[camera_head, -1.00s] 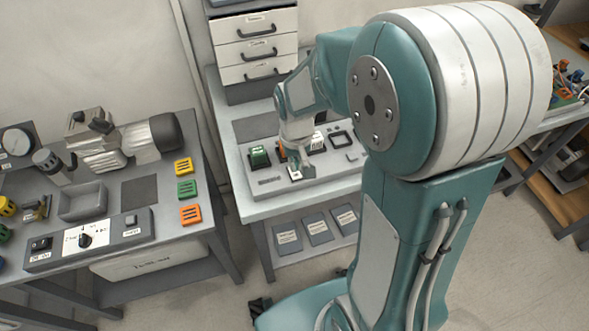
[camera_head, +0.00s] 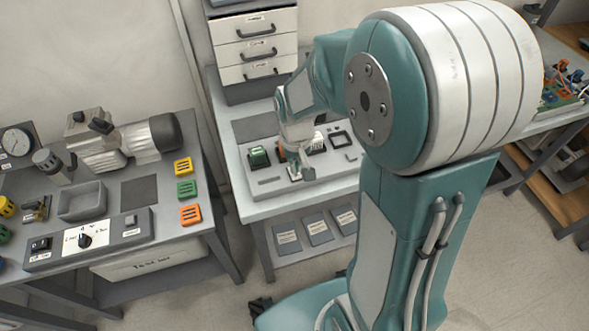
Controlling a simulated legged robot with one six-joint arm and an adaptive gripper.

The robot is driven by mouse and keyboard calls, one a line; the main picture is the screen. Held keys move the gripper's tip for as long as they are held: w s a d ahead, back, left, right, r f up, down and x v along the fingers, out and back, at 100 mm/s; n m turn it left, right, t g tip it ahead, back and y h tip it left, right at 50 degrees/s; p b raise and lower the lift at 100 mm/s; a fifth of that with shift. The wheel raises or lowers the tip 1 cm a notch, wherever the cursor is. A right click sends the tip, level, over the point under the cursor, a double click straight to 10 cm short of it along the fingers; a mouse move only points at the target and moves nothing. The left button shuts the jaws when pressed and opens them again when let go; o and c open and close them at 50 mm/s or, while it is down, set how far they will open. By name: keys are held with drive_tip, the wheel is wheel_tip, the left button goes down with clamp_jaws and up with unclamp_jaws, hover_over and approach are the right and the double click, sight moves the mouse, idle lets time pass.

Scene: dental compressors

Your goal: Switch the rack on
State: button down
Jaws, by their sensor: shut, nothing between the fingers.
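The rack's grey panel (camera_head: 333,178) lies on the middle table. My gripper (camera_head: 295,177) points down at the front part of the panel, right of and nearer than the green switch. It is shut and empty. Its tip is at or just above a small light part there; contact cannot be told.
On the left table stand a compressor (camera_head: 150,138), a grey tray (camera_head: 84,201), a control box with a dial (camera_head: 86,240), and green and orange blocks (camera_head: 187,189). A drawer unit (camera_head: 256,50) stands behind the panel. Another bench (camera_head: 562,110) with parts is at right.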

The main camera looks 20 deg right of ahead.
sight(296, 175)
drive_tip(key=shift+f, duration=0.95)
idle(0.6)
drive_tip(key=shift+r, duration=3.55)
